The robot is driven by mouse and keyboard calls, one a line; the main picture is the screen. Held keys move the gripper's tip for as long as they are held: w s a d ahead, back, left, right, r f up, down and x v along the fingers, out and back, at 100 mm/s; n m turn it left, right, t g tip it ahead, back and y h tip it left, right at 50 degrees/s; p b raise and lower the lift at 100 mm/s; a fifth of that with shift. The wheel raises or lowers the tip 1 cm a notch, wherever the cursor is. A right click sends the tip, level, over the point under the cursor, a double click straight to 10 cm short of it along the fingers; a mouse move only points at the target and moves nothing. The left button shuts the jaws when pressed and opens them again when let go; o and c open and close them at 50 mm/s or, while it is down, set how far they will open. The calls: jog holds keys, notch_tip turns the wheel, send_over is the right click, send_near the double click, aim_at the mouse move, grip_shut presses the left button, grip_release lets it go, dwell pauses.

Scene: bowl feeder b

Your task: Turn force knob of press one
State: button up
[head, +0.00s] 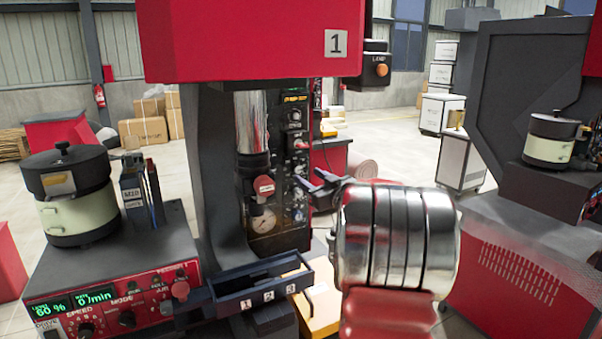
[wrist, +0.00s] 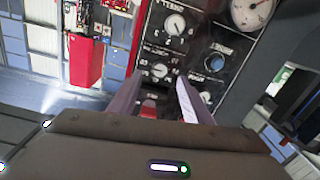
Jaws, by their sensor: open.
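Press one (head: 240,45) stands in the middle of the head view, with a red head marked 1. Its black control panel (head: 292,150) carries several knobs, a pressure gauge (head: 263,221) and a red knob (head: 264,187). In the wrist view the panel shows tilted, with an upper white-marked knob (wrist: 175,24), a lower knob (wrist: 160,70) and another knob at the right (wrist: 214,90). The labels are too blurred to tell which is the force knob. My gripper (wrist: 160,82) is open and faces the panel, the lower knob showing between its fingertips. Contact cannot be told. In the head view, my gripper (head: 318,184) is right of the panel.
A feeder (head: 110,255) with a lidded bowl stands at the left. A dark tray (head: 262,284) with slots 1, 2 and 3 sits before the press. A lamp box (head: 376,70) hangs at upper right. Another red machine (head: 530,240) stands at the right.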

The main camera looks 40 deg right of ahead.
aim_at(299, 170)
jog(key=x, duration=0.6)
jog(key=shift+c, duration=0.4)
jog(key=c, duration=1)
